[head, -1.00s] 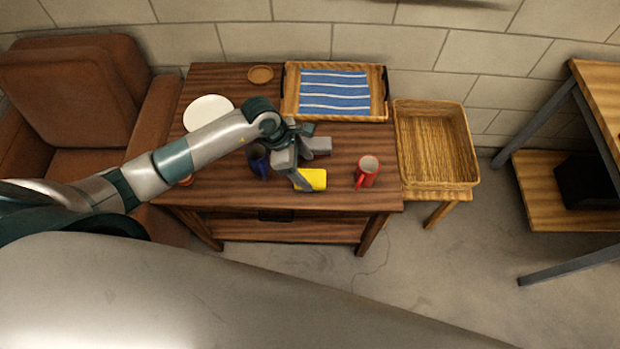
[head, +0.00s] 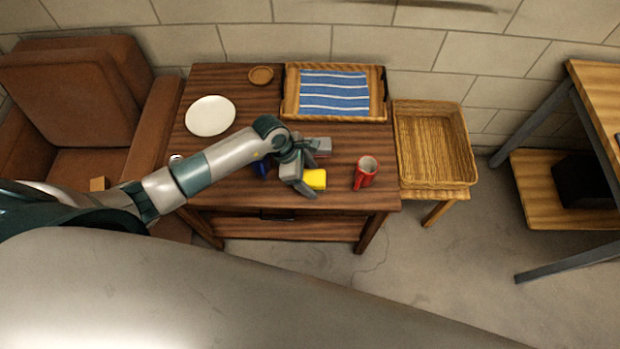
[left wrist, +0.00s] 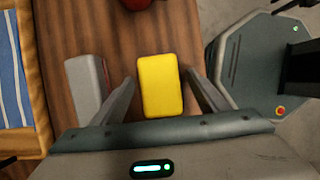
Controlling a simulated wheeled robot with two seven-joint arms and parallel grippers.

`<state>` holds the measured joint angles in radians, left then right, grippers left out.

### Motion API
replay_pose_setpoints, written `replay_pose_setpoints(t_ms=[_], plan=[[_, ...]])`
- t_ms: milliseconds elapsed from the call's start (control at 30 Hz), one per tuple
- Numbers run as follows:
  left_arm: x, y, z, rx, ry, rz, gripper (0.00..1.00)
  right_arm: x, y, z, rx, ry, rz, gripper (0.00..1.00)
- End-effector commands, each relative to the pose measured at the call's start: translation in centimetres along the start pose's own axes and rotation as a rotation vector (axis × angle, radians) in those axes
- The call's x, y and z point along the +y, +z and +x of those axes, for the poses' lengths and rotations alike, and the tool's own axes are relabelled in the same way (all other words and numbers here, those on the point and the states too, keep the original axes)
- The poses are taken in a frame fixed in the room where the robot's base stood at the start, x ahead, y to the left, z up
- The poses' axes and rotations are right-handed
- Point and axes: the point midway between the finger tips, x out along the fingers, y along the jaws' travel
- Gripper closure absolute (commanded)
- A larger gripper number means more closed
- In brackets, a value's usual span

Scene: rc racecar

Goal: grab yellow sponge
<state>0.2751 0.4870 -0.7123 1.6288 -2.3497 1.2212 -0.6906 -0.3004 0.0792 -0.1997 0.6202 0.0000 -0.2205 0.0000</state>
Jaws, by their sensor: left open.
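The yellow sponge (head: 315,179) lies on the brown wooden table (head: 240,219), near its front edge. In the left wrist view the yellow sponge (left wrist: 160,86) sits between the two spread fingers of my left gripper (left wrist: 163,88), with a gap visible on its left side. In the head view my left gripper (head: 308,170) hangs over the sponge's left part and hides some of it. My left gripper is open and holds nothing. My right gripper is not in view.
A grey block (head: 321,146) lies just behind the sponge; it also shows left of the fingers in the left wrist view (left wrist: 88,88). A mostly hidden blue mug (head: 261,169) is left. A tray (head: 290,105), plate (head: 210,116) and basket (head: 436,148) surround.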

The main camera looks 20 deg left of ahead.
Motion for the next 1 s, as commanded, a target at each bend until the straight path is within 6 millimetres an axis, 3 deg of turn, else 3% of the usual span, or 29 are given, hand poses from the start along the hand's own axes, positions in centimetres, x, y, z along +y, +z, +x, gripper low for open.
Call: replay_pose_setpoints(t_ms=[667, 867, 1000], plan=[[0.05, -0.16, 0.31, 0.000, 0.000, -0.001, 0.33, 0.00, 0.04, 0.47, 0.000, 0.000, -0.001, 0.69], [0.02, -0.13, 0.26, 0.000, 0.000, -0.001, 0.76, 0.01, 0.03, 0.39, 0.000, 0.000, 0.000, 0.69], [0.02, -0.12, 0.26, 0.000, 0.000, 0.000, 0.77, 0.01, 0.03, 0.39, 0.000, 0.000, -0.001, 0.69]])
